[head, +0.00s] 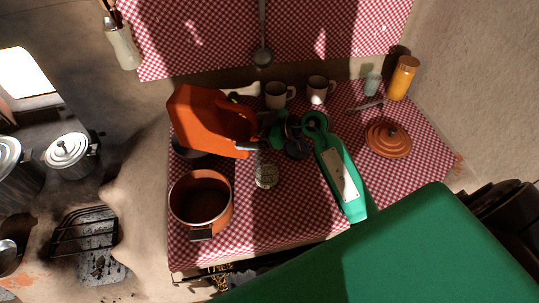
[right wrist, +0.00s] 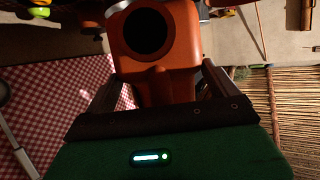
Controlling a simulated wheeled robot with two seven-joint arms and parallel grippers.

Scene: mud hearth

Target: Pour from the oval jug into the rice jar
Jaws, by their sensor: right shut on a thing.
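The orange oval jug (head: 205,122) is held above the checked cloth and looks tilted. My right gripper (head: 246,147) is shut on it at its right side. In the right wrist view the jug (right wrist: 165,82) sits between the two fingers (right wrist: 158,92), with a round dark opening facing the camera. A small clear glass jar (head: 266,174), apparently the rice jar, stands on the cloth just below and right of the gripper, apart from the jug. Its contents are too small to make out. My left gripper is not in view.
A copper pot (head: 201,203) stands in front of the jug, and a dark pan (head: 188,150) is partly hidden under it. Two mugs (head: 276,95) stand behind. An orange lid (head: 388,139) and an orange-yellow jar (head: 403,78) are at the right. A stove grate (head: 84,232) lies left.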

